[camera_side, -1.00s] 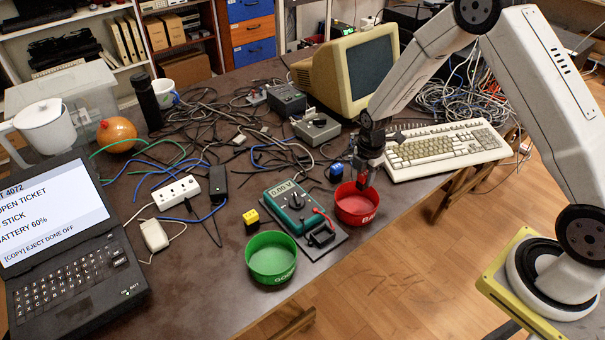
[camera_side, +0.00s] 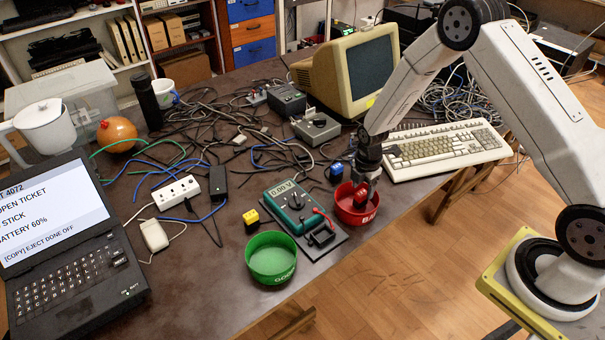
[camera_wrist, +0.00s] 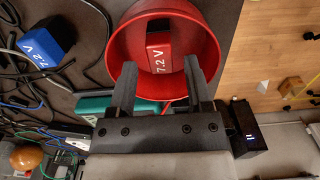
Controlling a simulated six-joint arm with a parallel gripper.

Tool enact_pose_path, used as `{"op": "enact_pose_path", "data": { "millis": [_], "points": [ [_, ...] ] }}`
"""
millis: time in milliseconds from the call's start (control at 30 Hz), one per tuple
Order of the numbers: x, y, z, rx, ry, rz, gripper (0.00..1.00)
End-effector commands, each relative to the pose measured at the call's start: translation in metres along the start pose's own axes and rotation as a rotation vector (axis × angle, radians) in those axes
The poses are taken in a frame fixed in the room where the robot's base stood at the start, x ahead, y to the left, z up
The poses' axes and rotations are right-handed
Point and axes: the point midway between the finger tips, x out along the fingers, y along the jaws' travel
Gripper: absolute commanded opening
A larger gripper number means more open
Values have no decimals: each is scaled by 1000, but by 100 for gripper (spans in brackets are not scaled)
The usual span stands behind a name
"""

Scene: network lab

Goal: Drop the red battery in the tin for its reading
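The red battery (camera_wrist: 158,50), marked 7.2 V, is in the red tin (camera_wrist: 207,30) in the wrist view. My gripper (camera_wrist: 160,65) reaches into that tin with its fingers apart, one on each side of the battery, with gaps showing. In the side view, the red tin (camera_side: 352,216) stands right of the meter, with my gripper (camera_side: 366,182) at its mouth and the red battery (camera_side: 361,195) partly seen beside the fingers. The green tin (camera_side: 272,262), lettered GOOD, looks empty. The meter (camera_side: 292,205) reads 0.00 V, and its black cradle (camera_side: 322,237) looks empty.
A blue battery (camera_side: 336,172) stands behind the red tin and a yellow battery (camera_side: 251,222) left of the meter. The keyboard (camera_side: 440,150) is close behind my gripper. Cables, a power strip (camera_side: 176,192) and a laptop (camera_side: 70,250) fill the left. The table edge is close in front.

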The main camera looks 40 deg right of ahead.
Motion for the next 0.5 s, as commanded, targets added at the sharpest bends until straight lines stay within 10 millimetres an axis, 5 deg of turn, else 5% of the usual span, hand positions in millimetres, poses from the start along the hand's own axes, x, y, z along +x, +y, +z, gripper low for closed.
{"op": "enact_pose_path", "data": {
  "millis": [500],
  "points": [
    [-5, 0, 0, 0, 0, 0, 76]
  ]
}}
